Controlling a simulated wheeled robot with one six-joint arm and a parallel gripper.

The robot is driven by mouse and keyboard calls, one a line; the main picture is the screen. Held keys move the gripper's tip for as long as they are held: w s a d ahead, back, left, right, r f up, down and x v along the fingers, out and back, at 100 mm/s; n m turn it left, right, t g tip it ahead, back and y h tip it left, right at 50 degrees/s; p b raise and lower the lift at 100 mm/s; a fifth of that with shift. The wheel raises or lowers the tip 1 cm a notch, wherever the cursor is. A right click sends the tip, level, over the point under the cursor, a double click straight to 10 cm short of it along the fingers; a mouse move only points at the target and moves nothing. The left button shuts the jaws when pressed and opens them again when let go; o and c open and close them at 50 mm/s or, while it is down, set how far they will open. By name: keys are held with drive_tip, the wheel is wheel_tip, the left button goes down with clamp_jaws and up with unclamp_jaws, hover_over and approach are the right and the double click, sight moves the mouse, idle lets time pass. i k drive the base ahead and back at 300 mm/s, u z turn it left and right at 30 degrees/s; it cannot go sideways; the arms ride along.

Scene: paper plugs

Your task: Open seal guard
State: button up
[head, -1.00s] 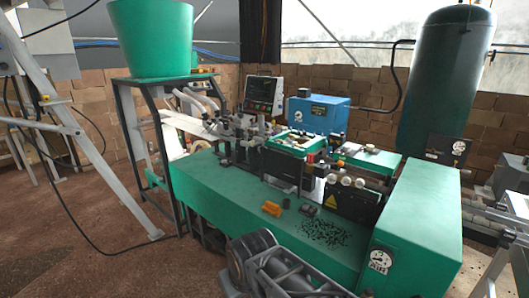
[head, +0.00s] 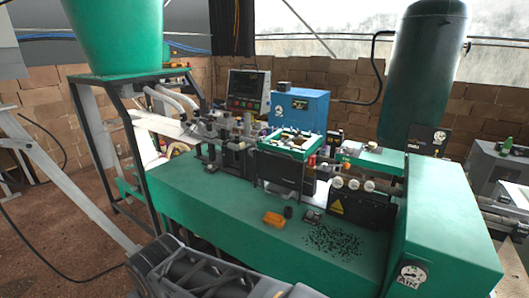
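The green paper-plug machine (head: 215,210) stands ahead of me. No label marks the seal guard, so I cannot tell for sure which part it is. A green-framed cover (head: 290,150) sits on a black box in the machine's middle. To its right is a black panel with a yellow warning triangle (head: 354,212), with pale round knobs above it. A second green cover (head: 375,160) lies behind these knobs. I cannot tell whether any cover is open. Part of my dark arm shows at the bottom left of centre, apart from these covers; my gripper's fingers do not show.
A green cabinet with a gauge (head: 440,235) rises at the right. A green hopper (head: 115,35) on a dark frame stands at left. A blue box (head: 299,108) is behind.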

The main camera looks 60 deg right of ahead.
sight(281, 169)
drive_tip(key=z, duration=0.6)
drive_tip(key=i, duration=0.9)
drive_tip(key=z, duration=0.9)
